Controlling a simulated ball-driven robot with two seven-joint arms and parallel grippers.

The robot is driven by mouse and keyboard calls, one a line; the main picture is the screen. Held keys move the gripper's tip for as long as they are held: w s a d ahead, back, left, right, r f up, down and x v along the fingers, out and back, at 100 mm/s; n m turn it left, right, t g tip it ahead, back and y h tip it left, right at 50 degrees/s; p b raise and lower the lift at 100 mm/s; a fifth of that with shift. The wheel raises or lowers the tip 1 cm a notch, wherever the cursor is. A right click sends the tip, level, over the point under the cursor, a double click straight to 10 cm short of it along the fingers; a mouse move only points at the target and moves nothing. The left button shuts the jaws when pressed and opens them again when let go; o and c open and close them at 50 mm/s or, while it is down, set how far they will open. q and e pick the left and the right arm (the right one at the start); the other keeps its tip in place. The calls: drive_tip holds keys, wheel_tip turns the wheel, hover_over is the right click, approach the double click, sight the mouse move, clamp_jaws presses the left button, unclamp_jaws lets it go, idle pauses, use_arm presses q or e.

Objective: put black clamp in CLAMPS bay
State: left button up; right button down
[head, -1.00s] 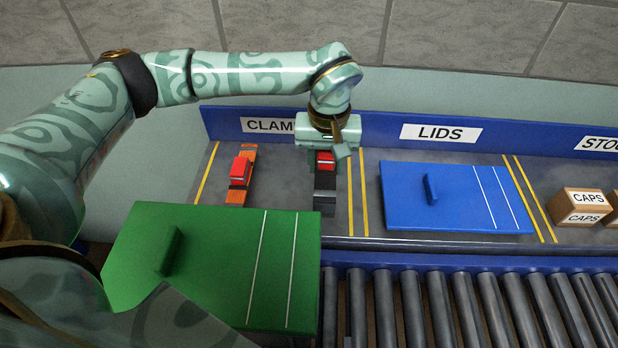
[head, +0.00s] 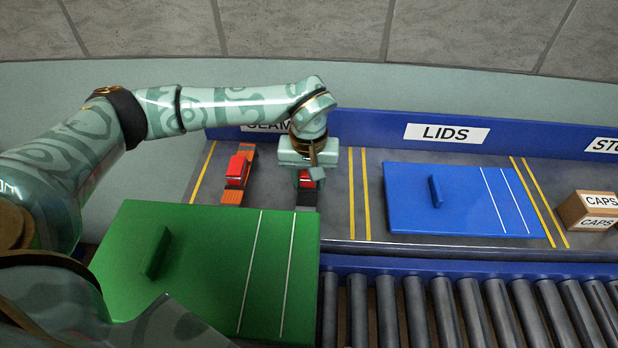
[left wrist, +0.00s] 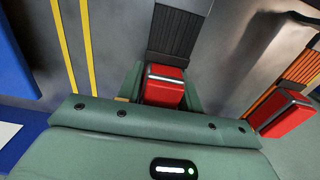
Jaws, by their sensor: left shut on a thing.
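The black clamp (head: 307,198) has a red handle block and is in the left part of the shelf, the CLAMPS bay, beside the orange clamp. My left gripper (head: 308,178) points down and is shut on its red block. In the left wrist view the red block (left wrist: 164,86) sits between the fingers, with the ribbed black body (left wrist: 176,32) beyond it. I cannot tell whether the clamp touches the bay floor. The CLAMPS label (head: 268,127) is partly hidden by my arm. My right gripper is not in view.
An orange clamp with a red block (head: 238,172) lies left of the black clamp. Yellow lines (head: 359,195) separate this bay from the LIDS bay, which holds a blue lid (head: 410,205). A large green lid (head: 200,250) is in front, before the roller conveyor (head: 470,310).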

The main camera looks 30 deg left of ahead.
use_arm(q)
drive_tip(key=o, duration=1.1)
drive_tip(key=shift+o, duration=0.3)
wheel_tip(320, 180, up, 12)
drive_tip(key=p, duration=0.3)
drive_tip(key=shift+p, duration=0.4)
drive_tip(key=shift+r, duration=0.15)
